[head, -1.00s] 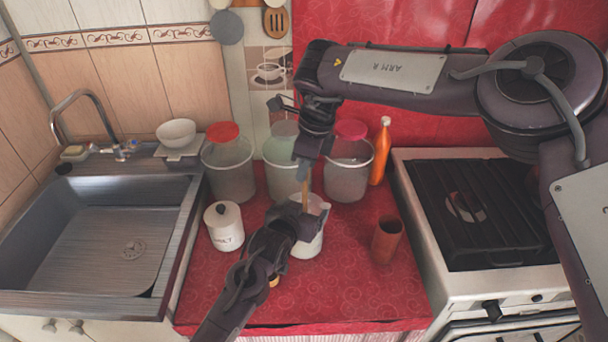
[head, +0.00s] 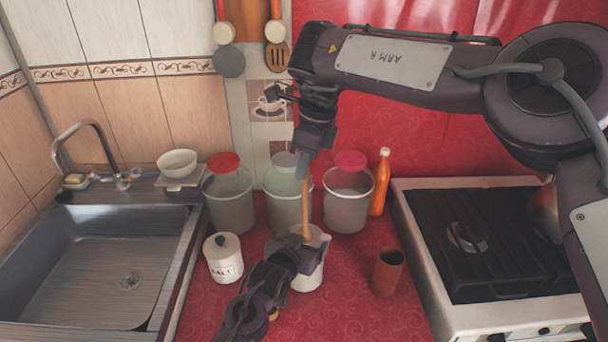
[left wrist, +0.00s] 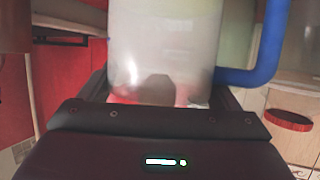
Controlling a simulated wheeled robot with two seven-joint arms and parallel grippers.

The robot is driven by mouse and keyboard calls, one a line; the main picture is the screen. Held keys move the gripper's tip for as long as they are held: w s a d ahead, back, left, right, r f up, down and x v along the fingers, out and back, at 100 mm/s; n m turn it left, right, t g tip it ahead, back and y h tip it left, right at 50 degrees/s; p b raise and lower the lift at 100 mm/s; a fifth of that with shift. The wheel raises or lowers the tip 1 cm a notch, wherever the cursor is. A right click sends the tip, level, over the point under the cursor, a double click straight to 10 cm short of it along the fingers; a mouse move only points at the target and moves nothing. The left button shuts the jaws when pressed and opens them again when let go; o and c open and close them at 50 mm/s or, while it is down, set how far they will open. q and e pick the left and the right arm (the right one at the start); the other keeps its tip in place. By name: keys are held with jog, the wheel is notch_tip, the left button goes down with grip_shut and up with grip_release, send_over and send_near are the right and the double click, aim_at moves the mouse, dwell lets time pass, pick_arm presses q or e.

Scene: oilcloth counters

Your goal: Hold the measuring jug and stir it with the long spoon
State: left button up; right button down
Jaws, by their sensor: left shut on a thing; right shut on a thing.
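The measuring jug (head: 309,277) is pale and stands on the red counter in the head view. Its translucent wall (left wrist: 165,45) and a blue handle (left wrist: 268,48) fill the upper left wrist view. My left gripper (head: 298,260) is shut on the jug from the front and hides part of it. My right gripper (head: 303,165) is shut on the spoon's upper end, above the jug.
A white salt pot (head: 223,262) stands left of the jug, an empty brown cup (head: 387,272) right. The sink (head: 90,270) is left, the stove (head: 480,240) right.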

jog(key=shift+r, duration=2.95)
pick_arm(q)
jog(key=o, duration=1.4)
jog(key=shift+c, duration=0.2)
jog(key=v, duration=1.2)
